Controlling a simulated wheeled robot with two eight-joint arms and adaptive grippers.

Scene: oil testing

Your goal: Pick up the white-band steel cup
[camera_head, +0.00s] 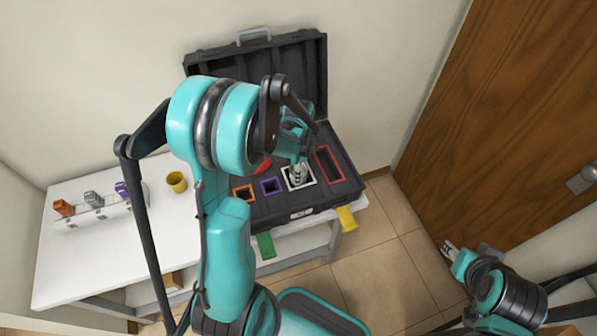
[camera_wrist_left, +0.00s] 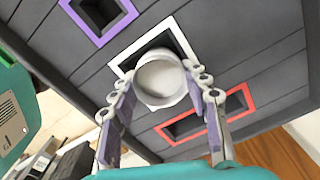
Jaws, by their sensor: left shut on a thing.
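The steel cup (camera_wrist_left: 161,80) is a pale grey round cup with its open mouth facing the left wrist camera. It is at the white-framed slot (camera_wrist_left: 122,64) of the dark case, overlapping part of the frame; I cannot tell how deep it sits. My left gripper (camera_wrist_left: 158,90) is shut on the cup, one finger on each side. In the head view my left gripper (camera_head: 298,172) is above the white-framed slot (camera_head: 300,187), and the arm hides part of the case. My right gripper (camera_head: 449,250) is far from the case, over the floor; its jaw state is unclear.
The open black case (camera_head: 327,211) stands on a white table (camera_head: 70,265). Orange (camera_head: 244,193), purple (camera_head: 270,186) and red (camera_head: 329,164) framed slots flank the white one. A yellow cup (camera_head: 176,181) and a rack of small bottles (camera_head: 92,217) stand left. A wooden door (camera_head: 510,130) is right.

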